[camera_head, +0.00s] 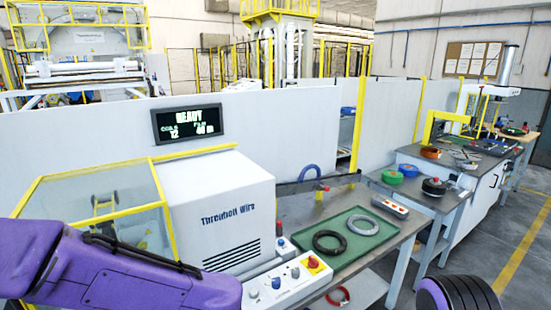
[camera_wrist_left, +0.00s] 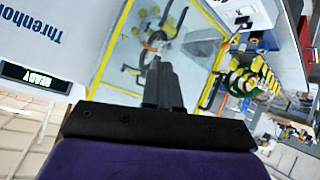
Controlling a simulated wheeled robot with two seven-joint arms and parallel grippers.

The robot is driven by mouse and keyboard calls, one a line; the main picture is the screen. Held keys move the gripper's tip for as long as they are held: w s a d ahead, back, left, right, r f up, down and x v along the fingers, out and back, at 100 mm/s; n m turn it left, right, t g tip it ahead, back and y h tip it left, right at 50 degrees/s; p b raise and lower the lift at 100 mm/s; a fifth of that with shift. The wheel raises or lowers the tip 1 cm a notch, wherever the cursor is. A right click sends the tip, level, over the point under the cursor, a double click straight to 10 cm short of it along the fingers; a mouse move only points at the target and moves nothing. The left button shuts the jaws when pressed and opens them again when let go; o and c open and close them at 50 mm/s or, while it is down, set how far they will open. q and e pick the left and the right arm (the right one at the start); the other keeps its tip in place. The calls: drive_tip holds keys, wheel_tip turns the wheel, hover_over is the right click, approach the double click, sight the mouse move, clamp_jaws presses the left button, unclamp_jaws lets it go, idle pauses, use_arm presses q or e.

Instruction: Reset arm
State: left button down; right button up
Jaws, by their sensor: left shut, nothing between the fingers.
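My left gripper (camera_wrist_left: 165,70) shows in the left wrist view, with its dark fingers together and nothing between them. It is in front of the clear, yellow-framed enclosure of the wrapping machine (camera_head: 225,205); I cannot tell how far from it. In the head view my purple left arm crosses the lower left, and its gripper cannot be seen there. A rounded purple and black part of my body shows at the bottom right. My right gripper is in neither view. A black coil (camera_head: 329,243) and a grey coil (camera_head: 362,225) lie apart on a green tray (camera_head: 345,263).
A control panel (camera_head: 290,281) with knobs stands left of the tray. A display (camera_head: 187,124) reads READY. A red ring (camera_head: 338,297) lies on the shelf below. Green (camera_head: 393,177) and black spools stand on the bench at right. The aisle floor at far right is clear.

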use_arm(q)
drive_tip(key=s+a+f+m+t+h+b, duration=0.1)
drive_tip(key=s+a+f+m+h+b, duration=0.15)
drive_tip(key=f, duration=1.25)
drive_tip(key=s+a+f+m+h+b, duration=0.15)
drive_tip(key=s+f+b, duration=0.25)
drive_tip(key=f, duration=1)
drive_tip(key=s+a+f+m+g+b, duration=0.1)
drive_tip(key=s+a+f+g+b, duration=0.1)
drive_tip(key=s+f, duration=0.6)
drive_tip(key=s+a+f+m+g+b, duration=0.1)
drive_tip(key=s+a+f+g+b, duration=0.1)
drive_tip(key=s+f, duration=0.5)
drive_tip(key=s+a+g, duration=0.1)
drive_tip(key=s, duration=0.4)
drive_tip(key=shift+s+a+f+h+b, duration=0.3)
drive_tip(key=shift+a+f, duration=0.05)
drive_tip(key=shift+w, duration=0.1)
